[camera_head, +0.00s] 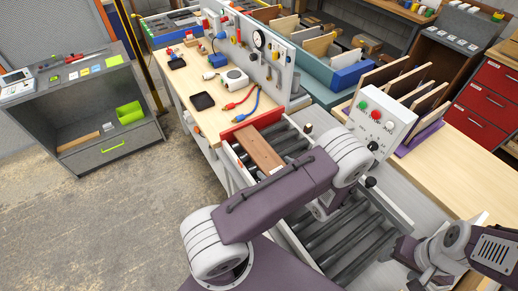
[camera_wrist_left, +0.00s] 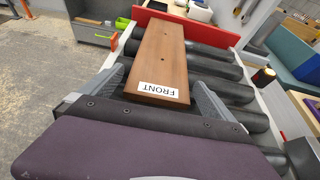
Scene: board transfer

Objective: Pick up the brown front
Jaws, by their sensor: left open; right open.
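The brown front is a flat brown board lying on the roller conveyor, seen in the head view (camera_head: 258,150). In the left wrist view the brown front (camera_wrist_left: 163,55) has a white label reading FRONT at its near end. My left gripper (camera_wrist_left: 160,78) is open, with one grey finger on each side of the board's near part and no clear grip on it. In the head view my left arm covers the board's near end and hides the left fingertips. My right gripper (camera_head: 405,252) is at the lower right, away from the board, and open; its fingers are hard to make out.
The roller conveyor (camera_head: 345,240) has a red end plate (camera_head: 252,128) at its far end. A white control box (camera_head: 378,122) with buttons stands to its right. A wooden workbench (camera_head: 205,122) with tools is beyond it. Upright boards (camera_head: 405,90) stand in a rack at right.

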